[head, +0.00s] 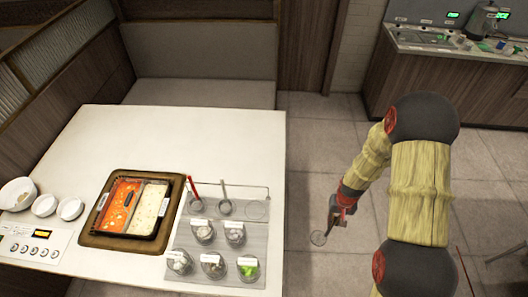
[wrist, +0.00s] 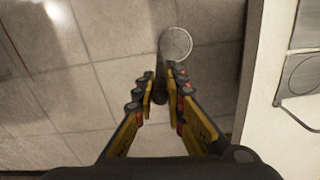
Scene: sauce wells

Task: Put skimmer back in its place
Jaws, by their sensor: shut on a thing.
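My gripper (head: 337,215) is shut on the skimmer (head: 318,238), off the right edge of the table and above the floor. In the wrist view my gripper (wrist: 163,86) pinches the dark handle, and the round head of the skimmer (wrist: 176,44) points away from the fingers. A wire rack (head: 262,186) stands at the back of the grey tray on the table. A red-handled utensil (head: 194,190) and a grey-handled utensil (head: 224,198) are at its left and middle places. The right place shows an empty ring (head: 257,210).
The white table (head: 150,125) holds a two-part pot with red and white broth (head: 168,196), small labelled bowls (head: 204,232) and white bowls (head: 44,205). The table edge (wrist: 246,100) lies right of my gripper in the wrist view. The floor (head: 305,200) beside it is clear.

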